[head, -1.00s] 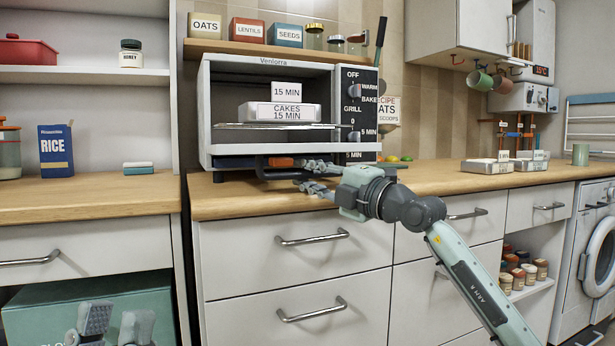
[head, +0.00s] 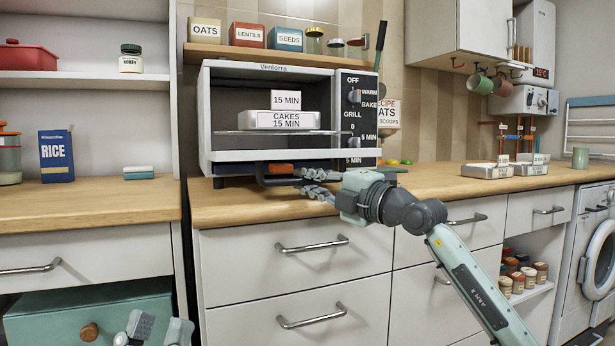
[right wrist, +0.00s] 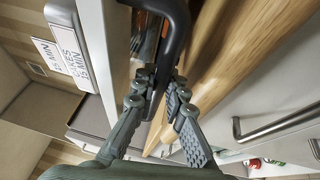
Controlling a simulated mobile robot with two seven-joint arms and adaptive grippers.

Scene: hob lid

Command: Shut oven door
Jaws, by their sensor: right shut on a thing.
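The white oven (head: 205,115) stands on the counter with its front open. Its dark door handle (head: 270,181) juts out low at the front, over the counter edge; the door panel itself is mostly hidden. My right gripper (head: 318,186) is closed around this handle. The right wrist view shows the dark bar (right wrist: 176,40) between the fingers (right wrist: 160,92). My left gripper (head: 158,332) is at the bottom left, partly cut off, its fingers apart and empty, in front of a teal box (head: 45,322).
Inside the oven, a tin labelled cakes (head: 285,120) sits on the rack with a 15 MIN block (head: 285,99) on it. The control panel (head: 356,120) is at the right. A shelf with jars (head: 247,33) hangs above. Drawer handles (head: 312,243) protrude below the counter.

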